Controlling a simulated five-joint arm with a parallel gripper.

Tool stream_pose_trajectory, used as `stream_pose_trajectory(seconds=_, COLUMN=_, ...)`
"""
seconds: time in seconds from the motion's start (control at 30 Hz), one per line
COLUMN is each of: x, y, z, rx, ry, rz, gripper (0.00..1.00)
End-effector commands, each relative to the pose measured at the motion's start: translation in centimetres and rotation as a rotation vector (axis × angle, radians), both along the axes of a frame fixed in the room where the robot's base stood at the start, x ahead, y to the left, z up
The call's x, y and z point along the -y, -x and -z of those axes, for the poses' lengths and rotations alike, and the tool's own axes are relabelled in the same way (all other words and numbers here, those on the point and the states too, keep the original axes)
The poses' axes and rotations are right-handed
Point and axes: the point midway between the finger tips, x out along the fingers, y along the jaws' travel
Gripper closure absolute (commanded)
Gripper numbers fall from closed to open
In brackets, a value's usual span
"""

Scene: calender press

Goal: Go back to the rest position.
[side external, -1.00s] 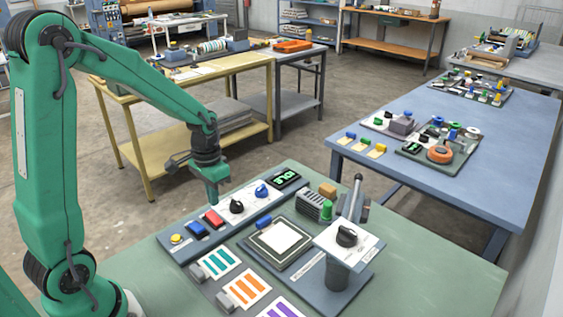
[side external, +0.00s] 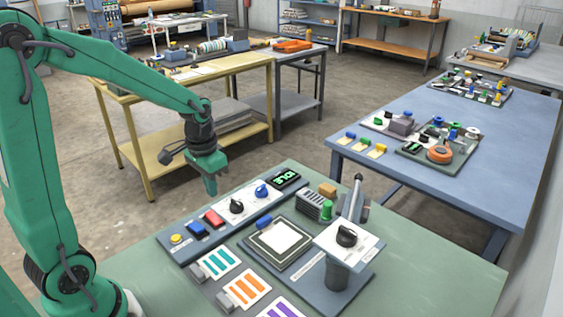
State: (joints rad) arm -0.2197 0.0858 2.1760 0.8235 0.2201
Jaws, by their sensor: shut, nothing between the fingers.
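My gripper (side external: 211,188) is shut and empty. It points down and hangs in the air, apart from the panel, above and behind the red button (side external: 212,219) and blue button (side external: 197,229) in the picture. The control panel (side external: 185,252) on the green table also carries a yellow button (side external: 176,239), a black knob (side external: 236,206), a blue knob (side external: 261,190) and a display (side external: 286,179) with green lettering that reads IDLE. The fingertips touch nothing that I can see.
Right of the panel are a plate with a white sheet (side external: 279,239), a pedestal with a black knob (side external: 346,236) and an upright lever (side external: 356,192). Striped cards (side external: 247,288) lie in front. A blue table (side external: 480,150) stands at right, a yellow one (side external: 125,97) behind.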

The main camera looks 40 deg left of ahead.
Motion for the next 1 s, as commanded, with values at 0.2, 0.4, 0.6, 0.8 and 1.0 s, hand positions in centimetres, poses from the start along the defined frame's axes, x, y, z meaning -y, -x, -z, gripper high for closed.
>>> stream_pose_trajectory(seconds=0.2, x=1.8, y=1.6, z=-3.5, rx=0.084, ry=-0.013, rz=0.002, gripper=1.00)
stream_pose_trajectory(seconds=0.4, x=3.4, y=3.6, z=-6.3, rx=0.161, ry=-0.018, rz=0.002, gripper=1.00)
stream_pose_trajectory(seconds=0.6, x=4.8, y=5.7, z=-8.4, rx=0.238, ry=-0.017, rz=0.003, gripper=1.00)
stream_pose_trajectory(seconds=0.8, x=6.0, y=8.0, z=-10.2, rx=0.317, ry=-0.011, rz=0.004, gripper=1.00)
stream_pose_trajectory(seconds=1.0, x=7.0, y=10.2, z=-11.3, rx=0.387, ry=0.001, rz=0.005, gripper=1.00)
